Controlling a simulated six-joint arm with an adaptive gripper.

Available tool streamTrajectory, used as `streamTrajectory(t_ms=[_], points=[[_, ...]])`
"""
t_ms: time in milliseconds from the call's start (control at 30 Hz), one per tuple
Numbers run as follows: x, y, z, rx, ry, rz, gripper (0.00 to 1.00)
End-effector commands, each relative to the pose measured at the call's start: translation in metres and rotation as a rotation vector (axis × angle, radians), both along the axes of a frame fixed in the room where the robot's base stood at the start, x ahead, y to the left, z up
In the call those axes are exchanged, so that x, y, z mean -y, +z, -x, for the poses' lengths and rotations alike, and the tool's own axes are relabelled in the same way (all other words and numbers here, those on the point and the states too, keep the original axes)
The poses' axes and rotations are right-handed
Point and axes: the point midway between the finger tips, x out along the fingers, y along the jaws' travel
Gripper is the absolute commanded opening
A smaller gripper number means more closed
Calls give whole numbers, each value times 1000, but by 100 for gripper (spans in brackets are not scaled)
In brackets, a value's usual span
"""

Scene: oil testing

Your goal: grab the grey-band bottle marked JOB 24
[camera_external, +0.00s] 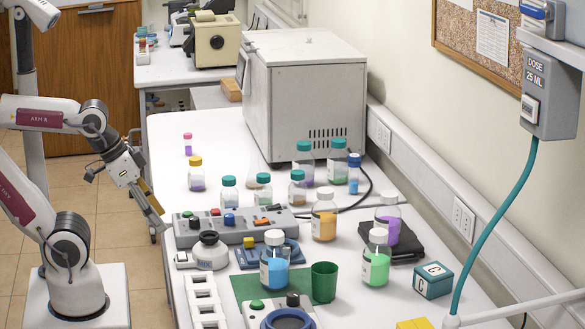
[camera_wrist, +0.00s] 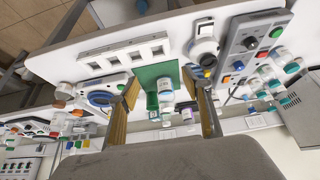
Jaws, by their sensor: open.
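Several white-capped bottles with labels stand on the bench, but I cannot read JOB 24 or make out a grey band on any. They include a blue-liquid bottle (camera_external: 274,264), an orange-liquid bottle (camera_external: 324,219), a green-liquid bottle (camera_external: 376,264) and a purple-liquid bottle (camera_external: 389,222). My gripper (camera_external: 152,208) is at the left edge of the bench, apart from these bottles. In the wrist view my gripper (camera_wrist: 168,100) has its two fingers spread with nothing held. A white-capped bottle (camera_wrist: 166,88) shows in the space between them, farther off.
A green cup (camera_external: 324,281) stands beside the blue-liquid bottle on a green mat (camera_external: 243,287). A grey button panel (camera_external: 235,226) and a white pot (camera_external: 209,252) lie nearer my gripper. Teal-capped bottles (camera_external: 304,158) stand by a large white box (camera_external: 305,95). A teal hose (camera_external: 495,225) hangs right.

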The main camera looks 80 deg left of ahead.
Motion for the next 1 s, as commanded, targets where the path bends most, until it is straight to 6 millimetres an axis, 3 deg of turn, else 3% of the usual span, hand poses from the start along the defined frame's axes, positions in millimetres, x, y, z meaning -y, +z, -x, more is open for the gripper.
streamTrajectory(t_ms=[267, 567, 767, 1000], points=[[10, -18, -4, -81, -46, -2, 49], [32, -36, -23, -194, -103, 9, 49], [56, -43, -48, -225, -128, 49, 49], [92, -49, -90, -213, -153, 109, 49]])
